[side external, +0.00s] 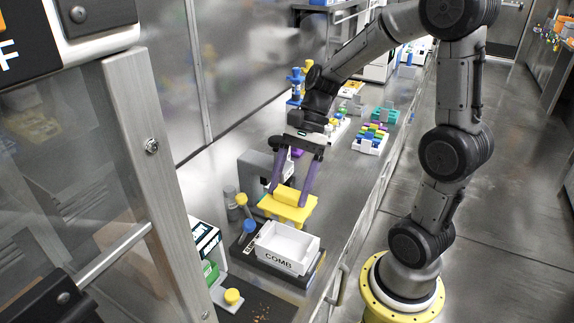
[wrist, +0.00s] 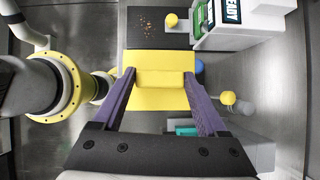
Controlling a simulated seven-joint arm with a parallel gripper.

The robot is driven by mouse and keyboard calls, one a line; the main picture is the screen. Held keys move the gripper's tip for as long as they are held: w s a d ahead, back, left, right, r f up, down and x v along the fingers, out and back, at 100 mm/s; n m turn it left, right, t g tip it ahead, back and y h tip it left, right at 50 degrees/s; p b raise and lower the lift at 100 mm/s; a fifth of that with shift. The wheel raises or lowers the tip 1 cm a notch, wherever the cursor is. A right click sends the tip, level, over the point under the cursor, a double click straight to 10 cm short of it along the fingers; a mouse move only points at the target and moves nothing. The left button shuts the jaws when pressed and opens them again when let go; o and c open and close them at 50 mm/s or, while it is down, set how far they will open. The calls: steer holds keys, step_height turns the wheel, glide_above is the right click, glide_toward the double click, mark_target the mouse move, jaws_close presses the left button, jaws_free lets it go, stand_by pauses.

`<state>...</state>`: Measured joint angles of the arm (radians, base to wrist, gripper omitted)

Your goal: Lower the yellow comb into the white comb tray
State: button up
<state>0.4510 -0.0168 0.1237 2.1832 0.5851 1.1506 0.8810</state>
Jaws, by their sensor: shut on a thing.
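The yellow comb (side external: 291,212) is a yellow block with a raised grip on top. My gripper (side external: 288,196) is shut on this raised part with its two purple fingers, one at each end. In the wrist view, the comb (wrist: 160,97) lies between the fingers and looks level. The white comb tray (side external: 281,263), marked COMB, sits on a dark base. It looks empty, and the comb is in the air above and behind it in the side view. The tray cannot be made out in the wrist view, where the comb covers the middle.
Yellow and blue knobs (side external: 249,227) stand left of the tray. A box with a green panel (side external: 210,272) and a dark mat with crumbs (side external: 262,306) are at the near end. Coloured racks (side external: 371,139) stand farther along the bench. A grey device is behind the comb.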

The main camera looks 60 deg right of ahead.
mark_target(290, 210)
steer(key=shift+f, duration=0.45)
steer(key=shift+f, duration=2.85)
steer(key=shift+f, duration=2.6)
steer(key=o, duration=1.3)
steer(key=v, duration=1.3)
steer(key=shift+w+d+r, duration=0.1)
steer(key=shift+d+r, duration=0.05)
steer(key=shift+r, duration=0.25)
